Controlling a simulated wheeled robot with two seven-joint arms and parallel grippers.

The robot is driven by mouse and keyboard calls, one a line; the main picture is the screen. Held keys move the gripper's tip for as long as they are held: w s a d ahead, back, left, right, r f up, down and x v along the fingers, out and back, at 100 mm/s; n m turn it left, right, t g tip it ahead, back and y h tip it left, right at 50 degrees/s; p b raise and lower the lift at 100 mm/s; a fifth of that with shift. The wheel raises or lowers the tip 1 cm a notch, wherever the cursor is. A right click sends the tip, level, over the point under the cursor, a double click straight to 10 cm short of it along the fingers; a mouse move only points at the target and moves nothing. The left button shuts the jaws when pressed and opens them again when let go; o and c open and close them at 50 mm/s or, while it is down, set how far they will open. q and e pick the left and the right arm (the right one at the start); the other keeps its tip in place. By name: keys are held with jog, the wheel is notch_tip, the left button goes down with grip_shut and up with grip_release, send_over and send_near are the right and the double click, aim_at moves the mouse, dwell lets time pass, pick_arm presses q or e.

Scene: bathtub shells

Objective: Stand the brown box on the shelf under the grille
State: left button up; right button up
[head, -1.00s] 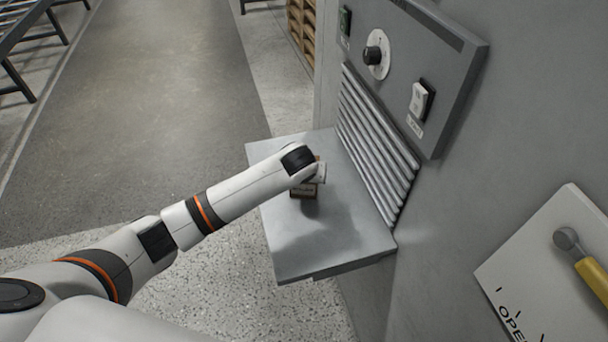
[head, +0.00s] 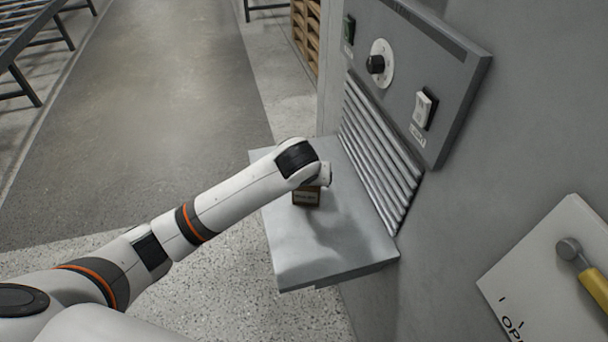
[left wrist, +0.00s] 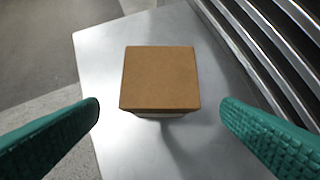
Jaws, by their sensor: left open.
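The brown box (head: 306,196) stands on the grey metal shelf (head: 330,245) under the grille (head: 378,155). In the left wrist view the box (left wrist: 160,78) shows its plain brown top, with the shelf (left wrist: 105,50) around it and the grille (left wrist: 275,45) at the upper right. My left gripper (left wrist: 160,115) is open, its two green fingers apart on either side of the near end of the box and not touching it. In the head view my left wrist hides the fingers and part of the box. My right gripper is in no view.
A control panel (head: 420,75) with a black knob (head: 376,64) and a white switch (head: 424,108) sits above the grille. A plate with a yellow-handled lever (head: 590,280) is at the lower right. The shelf's near part is bare.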

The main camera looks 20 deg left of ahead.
pick_arm(q)
jog(key=v, duration=0.3)
jog(key=shift+s+r, duration=0.1)
jog(key=shift+r, duration=0.1)
jog(key=shift+f, duration=0.1)
